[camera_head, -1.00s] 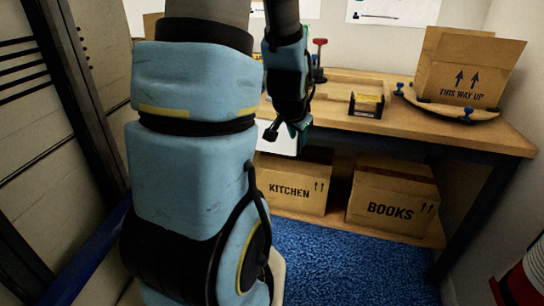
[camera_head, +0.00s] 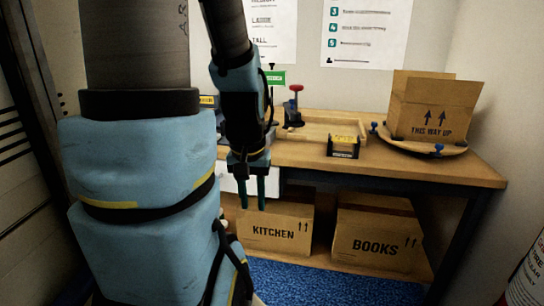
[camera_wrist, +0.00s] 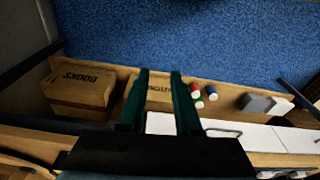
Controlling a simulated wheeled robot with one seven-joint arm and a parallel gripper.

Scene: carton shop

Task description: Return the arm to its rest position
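My gripper (camera_head: 254,188) hangs pointing down in front of the workbench's front edge. Its two green fingers stand apart with nothing between them. In the wrist view my gripper (camera_wrist: 160,82) also shows open and empty, with the lower shelf beyond its fingers. My blue arm fills the left of the head view and hides part of the bench.
The workbench (camera_head: 400,168) bears an open carton (camera_head: 432,108) on a round turntable (camera_head: 400,146) and a small black holder (camera_head: 343,148). Below stand the KITCHEN box (camera_head: 275,230) and the BOOKS box (camera_head: 378,238). Blue carpet (camera_head: 330,284) lies clear in front.

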